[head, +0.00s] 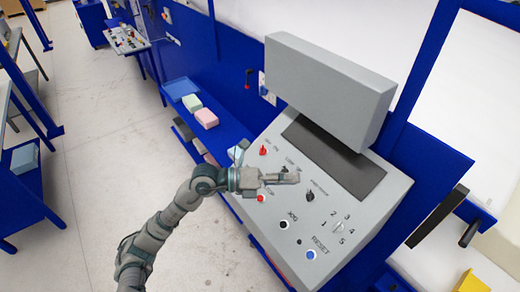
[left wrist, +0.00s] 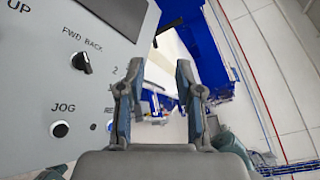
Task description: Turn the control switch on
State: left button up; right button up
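The grey control panel (head: 365,220) slopes in the centre right of the head view. A red switch (head: 264,151) sits at its upper left, its label partly readable. A black FWD/BACK knob (head: 310,196) is lower right of it and also shows in the left wrist view (left wrist: 82,63). My left gripper (head: 292,177) is over the panel between the red switch and the black knob. In the left wrist view its fingers (left wrist: 158,78) are apart with nothing between them. The red switch is outside the left wrist view. My right gripper is in neither view.
The panel also has a red button (head: 261,198), a black JOG button (head: 284,225) and a blue RESET button (head: 311,254). A grey display box (head: 325,90) stands above a dark screen (head: 335,160). Pink foam (head: 206,118) lies on a blue shelf at left.

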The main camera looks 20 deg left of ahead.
pick_arm(q)
jog(key=w+a+f+n+t+y, duration=0.1)
jog(key=w+a+f+t+y, duration=0.1)
jog(key=w+a+y, duration=0.5)
jog(key=n+t+y, duration=0.1)
jog(key=n+y, duration=0.2)
jog(key=y, duration=0.3)
send_near(261, 149)
jog(key=p+x, duration=0.3)
jog(key=x, duration=0.5)
jog(key=shift+w+f, duration=0.15)
jog(key=shift+f, duration=0.05)
jog(key=shift+w+f, duration=0.25)
jog(key=shift+f, duration=0.1)
jog(key=shift+d, duration=0.1)
grip_shut()
